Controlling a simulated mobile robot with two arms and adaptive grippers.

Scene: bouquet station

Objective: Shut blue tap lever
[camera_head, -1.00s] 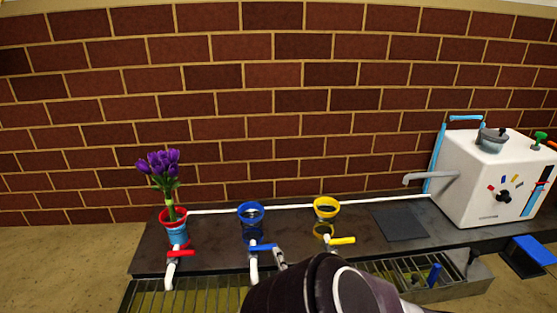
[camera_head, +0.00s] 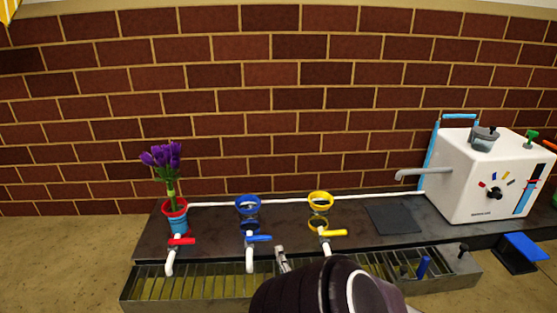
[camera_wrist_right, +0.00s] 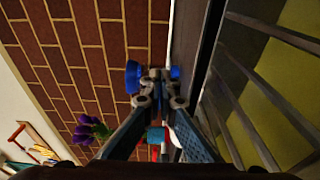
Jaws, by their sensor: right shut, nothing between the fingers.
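The blue tap lever (camera_head: 260,238) sits on a white tap below the blue ring holder (camera_head: 248,204) and points to the right. It also shows in the right wrist view (camera_wrist_right: 175,73), just beyond the fingertips. My right gripper (camera_head: 281,256) is shut and empty, a little to the right of and in front of the lever. A small gap shows between them in the head view. In the right wrist view the closed fingers (camera_wrist_right: 155,88) point toward the blue holder and lever; contact cannot be told there. My left gripper is not in view.
A red tap lever (camera_head: 183,241) is at the left, below purple flowers (camera_head: 163,155) in a red and blue pot. A yellow tap lever (camera_head: 333,233) is to the right, close to my right arm. A metal grate (camera_head: 205,286) runs along the front. A white machine (camera_head: 480,180) stands right.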

